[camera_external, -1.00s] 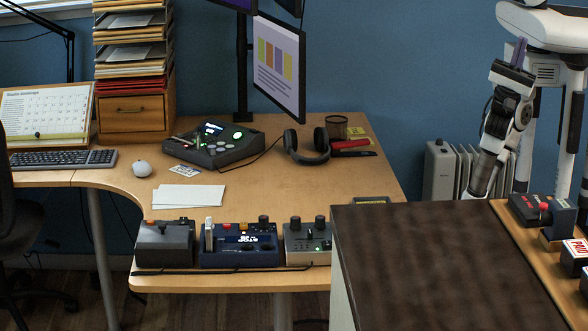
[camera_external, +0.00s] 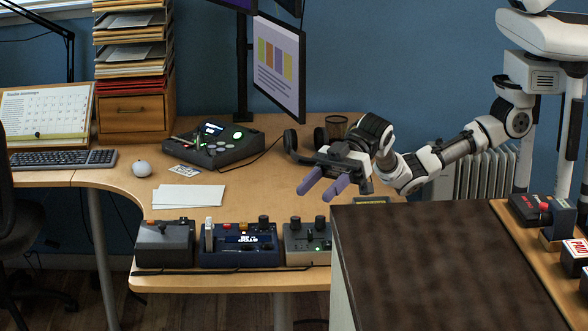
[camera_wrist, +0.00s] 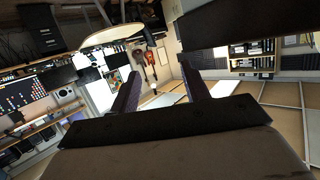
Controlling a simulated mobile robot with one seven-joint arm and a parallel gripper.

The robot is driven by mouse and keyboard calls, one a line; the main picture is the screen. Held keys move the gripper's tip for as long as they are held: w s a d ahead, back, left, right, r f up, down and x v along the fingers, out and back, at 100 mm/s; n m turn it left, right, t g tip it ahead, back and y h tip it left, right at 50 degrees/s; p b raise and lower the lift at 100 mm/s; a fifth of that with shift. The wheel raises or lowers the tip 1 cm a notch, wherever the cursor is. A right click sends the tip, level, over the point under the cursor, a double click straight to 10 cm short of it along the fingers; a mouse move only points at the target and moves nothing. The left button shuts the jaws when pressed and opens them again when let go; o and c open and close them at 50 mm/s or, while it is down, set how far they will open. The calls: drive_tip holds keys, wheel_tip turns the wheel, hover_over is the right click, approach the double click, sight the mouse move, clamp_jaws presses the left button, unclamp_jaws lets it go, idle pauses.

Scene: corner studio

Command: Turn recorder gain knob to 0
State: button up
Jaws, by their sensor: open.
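A blue box with a lit display (camera_external: 240,240) stands at the desk's front edge and looks like the recorder. A dark round knob (camera_external: 264,221) sits at its right rear corner; its marks and setting are too small to read. My gripper (camera_external: 314,194) is above the desk, behind and to the right of the blue box, with its two purple fingers apart and empty. The fingers touch none of the boxes. In the wrist view the open fingers (camera_wrist: 160,88) point toward the far room, and no knob shows there.
A grey box with two knobs (camera_external: 307,243) stands right of the blue box, and a grey lever box (camera_external: 165,246) left. White papers (camera_external: 188,196) lie behind them. A dark-topped cabinet (camera_external: 440,255) rises at the right. Headphones (camera_external: 291,141) are partly behind my gripper.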

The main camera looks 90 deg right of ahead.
drive_tip(key=w+d+f+m+g+h, duration=0.2)
drive_tip(key=w+d+f+m+h, duration=0.4)
drive_tip(key=w+d, duration=0.6)
drive_tip(key=m+g+h, duration=0.5)
drive_tip(key=m+g, duration=0.1)
drive_tip(key=g, duration=0.2)
approach(264, 216)
wheel_tip(264, 216, down, 9)
drive_tip(key=p, duration=0.2)
drive_tip(key=shift+s+a+r+p, duration=0.1)
drive_tip(key=shift+s+p, duration=0.05)
drive_tip(key=shift+p, duration=0.15)
drive_tip(key=c, duration=1)
